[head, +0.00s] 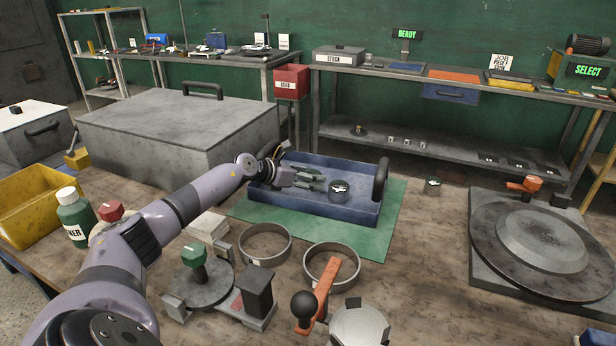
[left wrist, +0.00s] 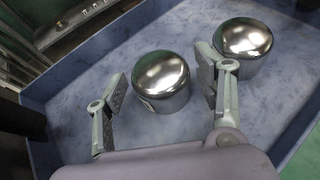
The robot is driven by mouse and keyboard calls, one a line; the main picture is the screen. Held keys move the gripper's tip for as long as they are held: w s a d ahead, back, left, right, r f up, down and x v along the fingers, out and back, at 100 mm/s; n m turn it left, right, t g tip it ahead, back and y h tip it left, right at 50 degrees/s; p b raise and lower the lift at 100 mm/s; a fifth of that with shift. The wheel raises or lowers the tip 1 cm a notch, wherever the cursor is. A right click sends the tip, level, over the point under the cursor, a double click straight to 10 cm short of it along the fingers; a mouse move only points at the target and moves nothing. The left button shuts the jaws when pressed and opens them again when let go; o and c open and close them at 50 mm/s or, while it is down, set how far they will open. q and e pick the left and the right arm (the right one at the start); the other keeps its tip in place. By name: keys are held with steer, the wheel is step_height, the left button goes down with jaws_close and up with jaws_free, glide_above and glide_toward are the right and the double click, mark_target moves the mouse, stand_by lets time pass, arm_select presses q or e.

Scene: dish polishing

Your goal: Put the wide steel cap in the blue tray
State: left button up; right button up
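The blue tray (head: 290,204) lies on a green mat. My left gripper (head: 316,180) is inside the tray, its fingers apart. In the left wrist view one shiny steel cap (left wrist: 160,82) stands on the tray floor between the open fingers, with gaps visible beside it. A second steel cap (left wrist: 243,46) stands in the tray just outside the right-hand finger. One steel cap (head: 339,191) shows clearly in the tray in the head view; the fingers obscure the area beside it. I cannot tell which cap is the wide one. My right gripper is not in view.
A small dark-topped steel piece (head: 433,186) lies on the bench right of the mat. A round polishing plate (head: 540,245) is at right.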

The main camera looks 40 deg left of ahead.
arm_select(q)
steer(key=shift+o, duration=0.4)
steer(key=shift+r, duration=0.1)
steer(key=shift+r, duration=0.2)
steer(key=v, duration=0.2)
steer(key=b+v, duration=0.1)
steer(key=v, duration=0.4)
steer(key=shift+s+a+f, duration=0.2)
steer(key=shift+s+f, duration=0.05)
steer(key=shift+s, duration=0.05)
steer(key=shift+s+r+b, duration=0.35)
steer(key=shift+s+b, duration=0.2)
steer(key=shift+b, duration=0.05)
steer(key=s+r+p, duration=0.2)
steer(key=p, duration=0.4)
steer(key=shift+a, duration=0.1)
steer(key=shift+s+a+f+p, duration=0.15)
steer(key=shift+s+p, duration=0.15)
steer(key=shift+p, duration=0.25)
